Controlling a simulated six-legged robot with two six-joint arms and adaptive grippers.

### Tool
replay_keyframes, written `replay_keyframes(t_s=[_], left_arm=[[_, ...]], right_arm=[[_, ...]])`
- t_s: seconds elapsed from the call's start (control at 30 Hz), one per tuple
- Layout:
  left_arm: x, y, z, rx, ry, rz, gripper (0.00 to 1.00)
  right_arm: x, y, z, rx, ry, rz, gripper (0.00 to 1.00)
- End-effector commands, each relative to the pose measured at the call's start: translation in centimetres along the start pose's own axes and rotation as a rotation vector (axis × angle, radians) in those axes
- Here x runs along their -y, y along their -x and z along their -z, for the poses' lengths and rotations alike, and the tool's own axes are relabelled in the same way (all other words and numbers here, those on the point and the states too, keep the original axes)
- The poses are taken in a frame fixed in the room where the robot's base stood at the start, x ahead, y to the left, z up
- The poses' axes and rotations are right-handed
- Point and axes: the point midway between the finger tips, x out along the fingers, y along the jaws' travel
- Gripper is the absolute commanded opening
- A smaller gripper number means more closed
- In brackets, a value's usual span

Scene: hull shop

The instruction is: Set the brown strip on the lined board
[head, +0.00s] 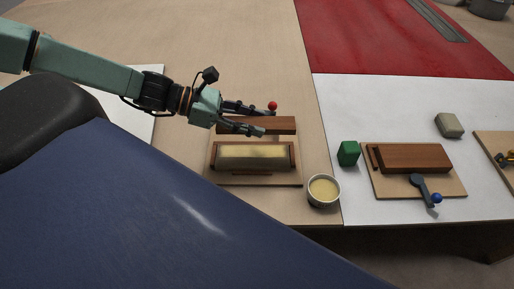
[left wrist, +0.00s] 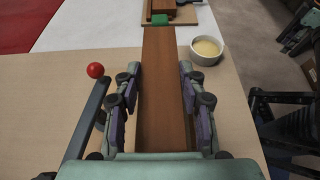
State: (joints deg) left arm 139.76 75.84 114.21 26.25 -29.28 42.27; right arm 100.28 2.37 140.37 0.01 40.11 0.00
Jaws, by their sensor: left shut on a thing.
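The brown strip (head: 285,125) is a long reddish-brown bar. My left gripper (head: 264,119) is shut on it, with fingers on either side. In the left wrist view the strip (left wrist: 165,95) runs lengthwise away between the fingers (left wrist: 158,105). In the head view it shows just behind the lined board (head: 293,181). I cannot tell how high above the table it is. The board carries a pale yellow-topped bed (head: 253,152) with brown pieces around it. The fingers hide part of the strip.
A red ball (head: 272,105) is beside the gripper's far finger. A bowl of yellowish stuff (head: 323,190) stands right of the board. Further right are a green block (head: 348,153) and another board (head: 440,190) with a brown block and a blue-knobbed lever (head: 423,186).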

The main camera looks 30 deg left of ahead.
Motion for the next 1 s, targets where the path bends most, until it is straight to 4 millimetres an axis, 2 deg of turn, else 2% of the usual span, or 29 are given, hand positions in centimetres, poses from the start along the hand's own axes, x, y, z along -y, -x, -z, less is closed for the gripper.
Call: replay_keyframes(t_s=[0.03, 0.3, 0.57, 0.83, 1.0], left_arm=[[-0.1, -0.4, 1.2, -0.001, 0.001, -0.001, 0.07], [0.0, -1.9, 4.1, -0.003, -0.002, 0.003, 0.07], [0.0, -2.5, 5.0, -0.003, -0.004, 0.005, 0.07], [0.0, -3.7, 7.6, -0.004, -0.002, 0.006, 0.07], [0.0, -3.8, 7.8, -0.003, -0.003, 0.005, 0.07]], right_arm=[[0.0, -1.1, 0.0, 0.0, 0.001, 0.0, 0.4], [0.0, -4.1, 0.0, 0.001, 0.002, 0.0, 0.4], [0.0, -4.9, 0.0, 0.0, 0.001, 0.0, 0.4], [0.0, -7.5, 0.0, 0.0, 0.002, 0.0, 0.4], [-0.1, -7.7, 0.0, 0.0, 0.001, 0.0, 0.4]])
